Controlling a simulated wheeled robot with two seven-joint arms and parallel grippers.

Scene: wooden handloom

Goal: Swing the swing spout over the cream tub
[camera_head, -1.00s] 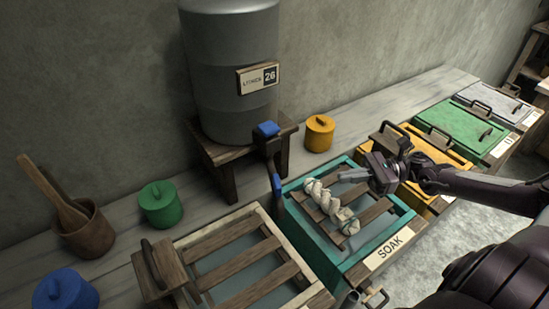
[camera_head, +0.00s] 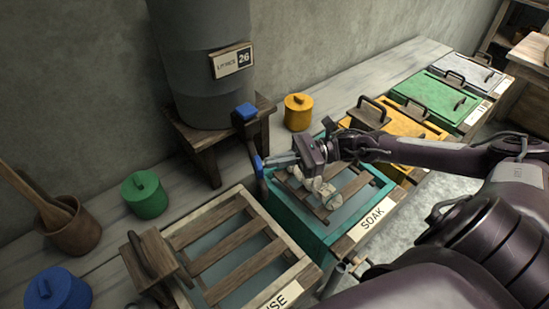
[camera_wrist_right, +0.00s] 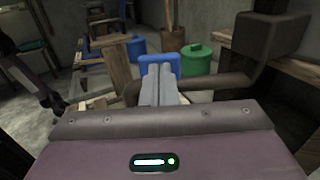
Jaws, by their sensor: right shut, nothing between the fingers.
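The swing spout (camera_head: 251,140) is a dark pipe with a blue handle (camera_head: 244,113) on top and a blue end piece (camera_head: 257,163), below the grey tank. It points toward the teal soak tub's back left corner. The cream tub (camera_head: 281,229) lies left of that, with wooden slats across it. My right gripper (camera_head: 270,161) is shut and empty, its fingertips close beside the blue end piece. In the wrist view the fingers (camera_wrist_right: 161,84) overlap a blue part (camera_wrist_right: 160,65) beside the spout pipe (camera_wrist_right: 215,83); contact is unclear. My left gripper is out of view.
A twisted pale skein (camera_head: 315,190) lies on the teal tub (camera_head: 300,228) beneath my right forearm. The tank (camera_head: 205,60) stands on a wooden stand (camera_head: 200,150). Green (camera_head: 145,195), blue (camera_head: 58,290) and yellow (camera_head: 298,112) lidded jars stand around.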

